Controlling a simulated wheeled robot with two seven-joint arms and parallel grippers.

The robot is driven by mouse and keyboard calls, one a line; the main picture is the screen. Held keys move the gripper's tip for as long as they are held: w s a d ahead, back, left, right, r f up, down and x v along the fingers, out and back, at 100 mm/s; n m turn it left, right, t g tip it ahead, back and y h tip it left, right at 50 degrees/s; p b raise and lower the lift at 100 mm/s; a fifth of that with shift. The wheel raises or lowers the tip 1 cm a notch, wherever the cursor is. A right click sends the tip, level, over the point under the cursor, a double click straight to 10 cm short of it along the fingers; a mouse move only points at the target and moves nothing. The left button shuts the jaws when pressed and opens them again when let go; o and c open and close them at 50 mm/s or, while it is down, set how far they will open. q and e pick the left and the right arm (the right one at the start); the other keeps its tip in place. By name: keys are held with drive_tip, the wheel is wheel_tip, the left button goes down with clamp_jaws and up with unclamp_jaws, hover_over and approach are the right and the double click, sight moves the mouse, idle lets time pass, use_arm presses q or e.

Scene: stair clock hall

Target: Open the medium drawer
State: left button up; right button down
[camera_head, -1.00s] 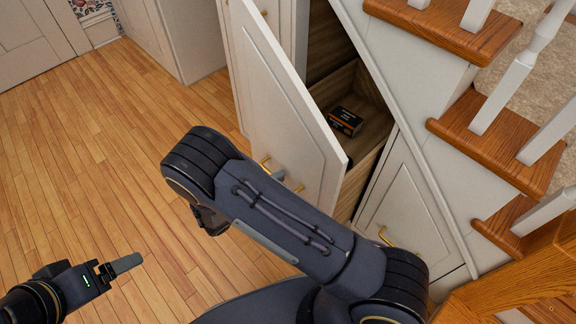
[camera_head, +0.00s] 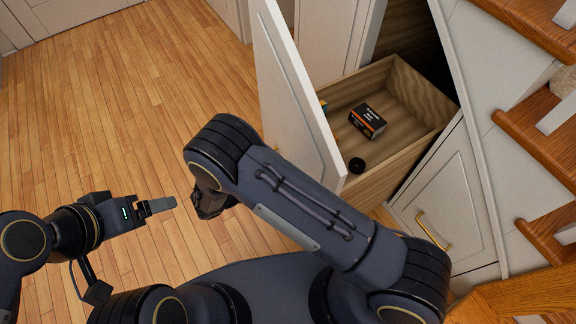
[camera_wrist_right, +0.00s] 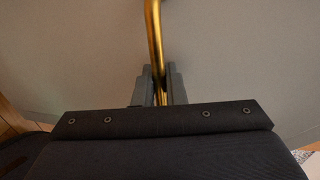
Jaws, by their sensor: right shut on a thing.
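The medium drawer (camera_head: 400,166) is pulled well out from under the stairs in the head view. Its tall white front panel (camera_head: 288,100) faces left and its wooden inside is exposed. In the right wrist view a brass handle (camera_wrist_right: 154,30) runs down between the fingers of my right gripper (camera_wrist_right: 160,85), which is shut on it, close to the panel. In the head view my forearm hides this grip. My left gripper (camera_head: 160,206) hangs over the floor at lower left, away from the drawer; its fingers overlap from this angle, so its opening is unclear.
A black and orange box (camera_head: 368,121) and a small black round thing (camera_head: 357,165) lie in the drawer. A closed lower cabinet with a brass handle (camera_head: 433,230) stands at its right. Wooden stair treads (camera_head: 540,125) rise on the right. The wood floor (camera_head: 120,110) at left is clear.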

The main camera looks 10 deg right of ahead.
use_arm(q)
drive_tip(key=shift+a, duration=0.15)
use_arm(e)
drive_tip(key=shift+v, duration=0.9)
drive_tip(key=shift+f, duration=0.2)
drive_tip(key=c, duration=1.6)
unclamp_jaws()
